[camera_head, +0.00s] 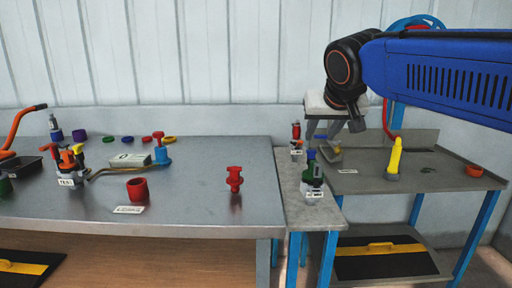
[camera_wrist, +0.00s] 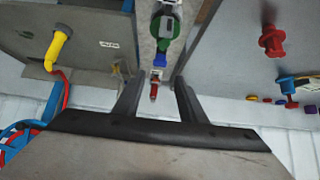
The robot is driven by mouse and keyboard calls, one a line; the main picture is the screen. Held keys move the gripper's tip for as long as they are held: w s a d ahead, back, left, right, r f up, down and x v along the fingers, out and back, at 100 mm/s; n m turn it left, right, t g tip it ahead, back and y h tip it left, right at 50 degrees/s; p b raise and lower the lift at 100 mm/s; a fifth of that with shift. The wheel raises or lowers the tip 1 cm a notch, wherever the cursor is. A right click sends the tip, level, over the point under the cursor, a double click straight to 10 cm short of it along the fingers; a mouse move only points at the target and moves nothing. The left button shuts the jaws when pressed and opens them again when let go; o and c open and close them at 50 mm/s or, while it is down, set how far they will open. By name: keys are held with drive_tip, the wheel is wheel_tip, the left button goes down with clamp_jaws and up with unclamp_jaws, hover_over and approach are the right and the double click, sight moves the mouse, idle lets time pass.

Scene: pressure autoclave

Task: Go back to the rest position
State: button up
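My arm comes in from the right in the head view, and my gripper (camera_head: 322,133) hangs over the narrow grey table, fingers down. In the wrist view my gripper (camera_wrist: 160,82) has its two fingers spread apart with nothing between them. Beyond that gap a small red-topped part (camera_wrist: 154,88) stands on the narrow table; it also shows in the head view (camera_head: 296,133). A green and black valve with a label (camera_head: 312,180) stands nearer on the same table, and the green valve (camera_wrist: 169,30) shows past the fingertips in the wrist view.
A large metal table (camera_head: 200,200) at left holds a red valve (camera_head: 235,179), a red cup (camera_head: 137,189) and several coloured rings and fittings. The right table (camera_head: 430,180) holds a yellow part (camera_head: 395,160) and an orange ring (camera_head: 474,171). A wall stands behind.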

drive_tip(key=shift+s, duration=0.4)
drive_tip(key=s+d+f+g, duration=0.1)
drive_tip(key=s+d+f, duration=0.3)
drive_tip(key=s+f, duration=0.4)
drive_tip(key=s+d+f+g, duration=0.1)
drive_tip(key=s+d+f, duration=0.3)
drive_tip(key=s+f, duration=0.5)
drive_tip(key=s+d+f+g, duration=0.2)
drive_tip(key=s+d+f, duration=0.2)
drive_tip(key=s+f, duration=0.5)
wheel_tip(320, 180, down, 2)
drive_tip(key=shift+f, duration=0.2)
drive_tip(key=shift+s, duration=0.1)
